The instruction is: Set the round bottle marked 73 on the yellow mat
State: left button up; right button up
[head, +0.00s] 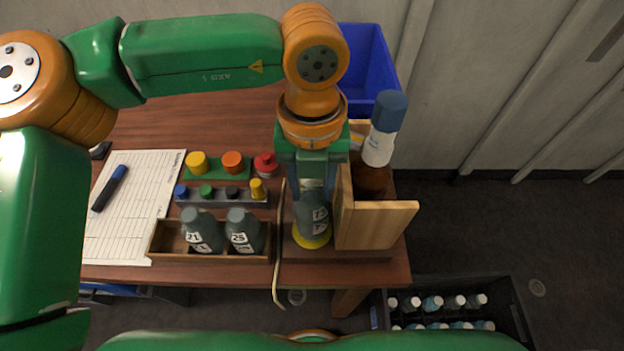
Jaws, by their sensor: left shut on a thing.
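My right gripper is out of view.
A wooden tray (165,240) holds two bottles marked 21 and 25. A cable (279,240) runs at the left. Behind are colored knobs and a blue bin (368,65).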

pick_arm(q)
jog(key=shift+r+b, duration=0.1)
jog(key=shift+b, duration=0.4)
dwell(1.0)
jog(key=shift+f+b, duration=0.35)
jog(key=shift+b, duration=0.1)
dwell(0.7)
jog(key=o, duration=1.2)
jog(key=shift+a, duration=0.1)
jog(key=shift+o, duration=0.2)
